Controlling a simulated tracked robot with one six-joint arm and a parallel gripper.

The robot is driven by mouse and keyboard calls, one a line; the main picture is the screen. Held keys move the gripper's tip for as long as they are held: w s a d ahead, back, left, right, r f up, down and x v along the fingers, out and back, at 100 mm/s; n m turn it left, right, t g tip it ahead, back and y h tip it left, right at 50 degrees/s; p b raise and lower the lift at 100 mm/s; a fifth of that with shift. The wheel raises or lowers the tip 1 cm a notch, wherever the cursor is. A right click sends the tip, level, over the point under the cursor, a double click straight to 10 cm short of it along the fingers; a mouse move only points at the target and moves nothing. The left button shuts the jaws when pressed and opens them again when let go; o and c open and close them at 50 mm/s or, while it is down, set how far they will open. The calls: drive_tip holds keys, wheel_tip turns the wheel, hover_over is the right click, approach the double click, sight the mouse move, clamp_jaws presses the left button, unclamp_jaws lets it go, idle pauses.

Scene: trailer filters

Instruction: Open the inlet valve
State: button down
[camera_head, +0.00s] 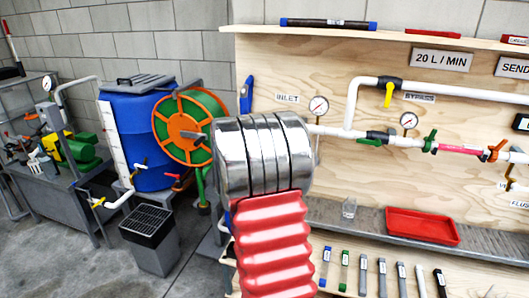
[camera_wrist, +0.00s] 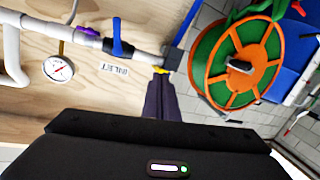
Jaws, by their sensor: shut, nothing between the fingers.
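The inlet valve's blue handle (camera_wrist: 121,42) shows in the wrist view, lying across the white pipe beside an upside-down INLET label (camera_wrist: 114,69). In the head view the blue handle (camera_head: 246,94) stands upright left of the INLET label (camera_head: 287,98); the valve body there is hidden behind my arm. My gripper (camera_wrist: 162,74) shows in the wrist view as dark fingers close together, empty, with yellow at the tip. It is to the right of and below the handle in that picture, apart from it. In the head view my silver and red arm hides the gripper.
A gauge (camera_head: 318,106) is on the pipe right of the INLET label. A yellow-handled bypass valve (camera_head: 389,94) and a green-handled valve (camera_head: 370,141) are farther right. An orange and green hose reel (camera_head: 186,128) and blue barrel (camera_head: 140,130) stand left. A red tray (camera_head: 422,227) sits below.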

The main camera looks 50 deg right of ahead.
drive_tip(key=s+a+r+n+t+y, duration=0.1)
drive_tip(key=a+r+n+y, duration=0.3)
drive_tip(key=a, duration=1.2)
drive_tip(key=s+a+r+n+t+y, duration=0.15)
drive_tip(key=a+y, duration=0.45)
drive_tip(key=a, duration=1)
drive_tip(key=s+a+f+n+g+y, duration=0.1)
drive_tip(key=s+a+g, duration=0.1)
drive_tip(key=s+a, duration=0.3)
drive_tip(key=s+a+f+n+g+y, duration=0.1)
drive_tip(key=s+a, duration=0.4)
drive_tip(key=s, duration=0.7)
drive_tip(key=s+a+f+n+g+y, duration=0.1)
drive_tip(key=s+a+f+g, duration=0.2)
drive_tip(key=s, duration=0.6)
drive_tip(key=shift+a+f+g, duration=0.25)
drive_tip(key=shift+a+g, duration=0.1)
drive_tip(key=shift+a, duration=0.9)
drive_tip(key=shift+s, duration=0.2)
